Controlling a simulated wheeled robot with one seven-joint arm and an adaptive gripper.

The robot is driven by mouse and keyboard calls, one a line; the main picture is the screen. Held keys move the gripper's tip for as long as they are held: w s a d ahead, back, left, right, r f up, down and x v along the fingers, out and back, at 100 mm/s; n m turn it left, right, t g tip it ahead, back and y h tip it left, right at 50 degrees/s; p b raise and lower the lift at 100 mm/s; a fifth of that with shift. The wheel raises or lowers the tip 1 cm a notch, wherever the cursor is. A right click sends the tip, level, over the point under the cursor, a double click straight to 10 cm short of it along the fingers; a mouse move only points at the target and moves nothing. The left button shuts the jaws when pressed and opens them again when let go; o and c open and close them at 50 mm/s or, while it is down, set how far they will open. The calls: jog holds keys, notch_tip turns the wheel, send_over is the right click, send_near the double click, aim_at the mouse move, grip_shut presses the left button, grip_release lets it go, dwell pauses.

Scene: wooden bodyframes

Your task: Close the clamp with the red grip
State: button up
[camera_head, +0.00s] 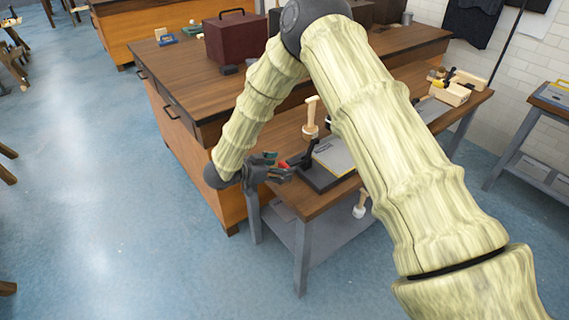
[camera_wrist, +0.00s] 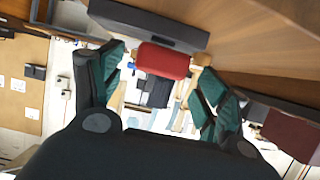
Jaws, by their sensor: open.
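The clamp's red grip (camera_head: 284,164) shows in the head view at the near left corner of the low wooden bench. A dark clamp arm (camera_head: 305,157) runs from it toward a dark-edged plate. In the wrist view the red grip (camera_wrist: 163,60) lies between the finger pads, below a dark bar (camera_wrist: 148,23). My gripper (camera_head: 274,168) is at the grip, with its fingers spread. In the wrist view my gripper (camera_wrist: 162,72) has one green-padded finger on each side of the grip, with visible gaps. The clamp's far parts are partly hidden by my arm.
A wooden mallet-like piece (camera_head: 311,120) stands upright behind the clamp. The grey plate (camera_head: 334,157) lies on the bench (camera_head: 318,199). A larger workbench (camera_head: 190,75) with a dark red box (camera_head: 235,40) stands behind. The floor at left is largely clear.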

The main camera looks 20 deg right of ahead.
jog(key=shift+x, duration=1.3)
